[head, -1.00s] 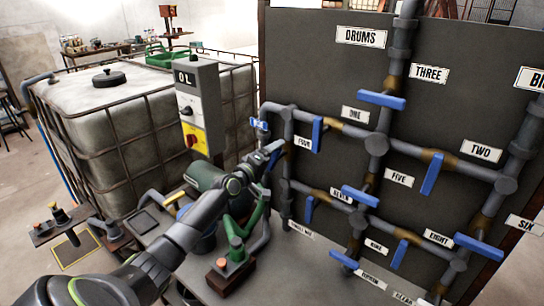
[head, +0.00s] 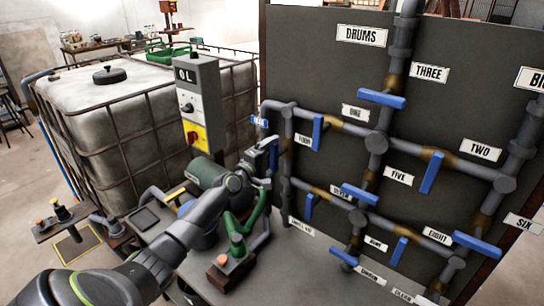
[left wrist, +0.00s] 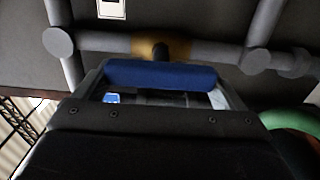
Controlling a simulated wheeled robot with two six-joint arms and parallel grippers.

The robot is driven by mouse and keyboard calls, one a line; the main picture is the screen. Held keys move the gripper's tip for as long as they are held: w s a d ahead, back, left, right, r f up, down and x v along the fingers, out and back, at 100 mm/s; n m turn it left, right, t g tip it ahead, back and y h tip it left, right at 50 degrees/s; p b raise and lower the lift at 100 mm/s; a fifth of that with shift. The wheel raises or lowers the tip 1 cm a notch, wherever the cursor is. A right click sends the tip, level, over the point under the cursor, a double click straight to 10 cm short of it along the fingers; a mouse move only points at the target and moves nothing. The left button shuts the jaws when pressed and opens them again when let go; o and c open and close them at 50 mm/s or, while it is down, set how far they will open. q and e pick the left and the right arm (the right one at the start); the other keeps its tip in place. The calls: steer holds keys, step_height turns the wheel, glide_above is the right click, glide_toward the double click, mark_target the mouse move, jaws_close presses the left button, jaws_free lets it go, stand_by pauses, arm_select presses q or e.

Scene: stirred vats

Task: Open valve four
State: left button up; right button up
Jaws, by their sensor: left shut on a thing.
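Valve four's blue handle (head: 273,156) is between the fingers of my left gripper (head: 267,150), which is shut on it. The FOUR label (head: 303,141) is just right of its vertical pipe. In the left wrist view the blue handle (left wrist: 160,76) spans the gap between the fingers and lies along its pipe, in front of a brownish valve body (left wrist: 160,46). The gripper and arm hide part of this valve in the head view. My right gripper is not in view.
A grey control box (head: 197,100) and a caged tank (head: 105,125) are left. Green pipework (head: 257,212) lies below the gripper.

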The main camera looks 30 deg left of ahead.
arm_select(q)
steer(key=o, duration=0.7)
steer(key=shift+s, duration=0.5)
steer(key=s+a+p, duration=0.1)
steer(key=s+p, duration=0.3)
steer(key=s, duration=1.2)
steer(key=shift+s+a, duration=0.15)
steer(key=shift+s, duration=0.05)
steer(key=shift+f, duration=0.1)
